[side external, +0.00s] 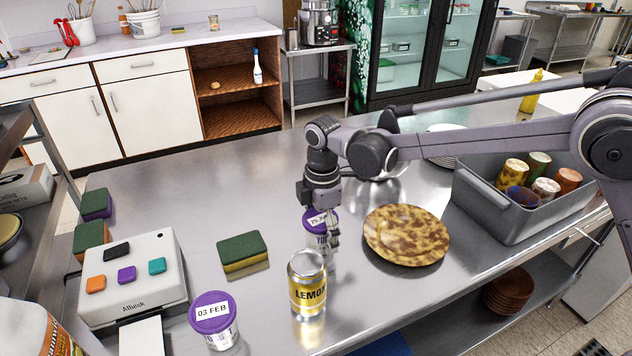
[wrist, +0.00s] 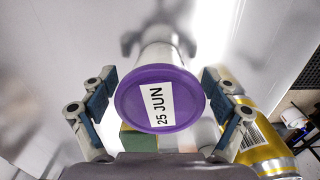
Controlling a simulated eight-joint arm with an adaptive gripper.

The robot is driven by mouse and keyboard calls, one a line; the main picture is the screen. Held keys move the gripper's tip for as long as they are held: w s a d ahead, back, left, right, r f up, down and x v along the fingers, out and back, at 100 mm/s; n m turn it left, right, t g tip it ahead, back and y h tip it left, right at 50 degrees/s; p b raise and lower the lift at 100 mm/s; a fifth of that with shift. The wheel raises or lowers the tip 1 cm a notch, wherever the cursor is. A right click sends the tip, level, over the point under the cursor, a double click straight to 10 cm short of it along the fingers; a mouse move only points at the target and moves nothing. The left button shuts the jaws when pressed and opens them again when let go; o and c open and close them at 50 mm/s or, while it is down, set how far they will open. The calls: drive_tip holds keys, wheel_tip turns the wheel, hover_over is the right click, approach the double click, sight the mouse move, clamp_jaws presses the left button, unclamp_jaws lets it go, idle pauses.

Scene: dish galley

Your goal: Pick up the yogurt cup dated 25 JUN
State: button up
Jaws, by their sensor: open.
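The yogurt cup dated 25 JUN (wrist: 140,105) has a purple lid and sits between my open gripper fingers in the wrist view, with the label readable. In the side view the same cup (side external: 318,244) stands upright on the steel counter, its upper part partly hidden by my gripper (side external: 328,225). My gripper (wrist: 162,120) is directly above and around the lid, pointing down; I cannot tell whether a finger touches the cup. A second purple-lidded yogurt cup (side external: 213,320), dated 03 FEB, stands at the front left.
A yellow lemon can (side external: 307,285) stands close in front of the cup; it shows at right in the wrist view (wrist: 260,140). A brown mottled plate (side external: 406,236) is to the right, a sponge (side external: 242,252) to the left. A grey bin (side external: 480,205) of cups stands further right.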

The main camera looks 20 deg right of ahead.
drive_tip(key=shift+f, duration=0.65)
drive_tip(key=c, duration=1.4)
drive_tip(key=shift+o, duration=0.2)
drive_tip(key=shift+r, duration=0.15)
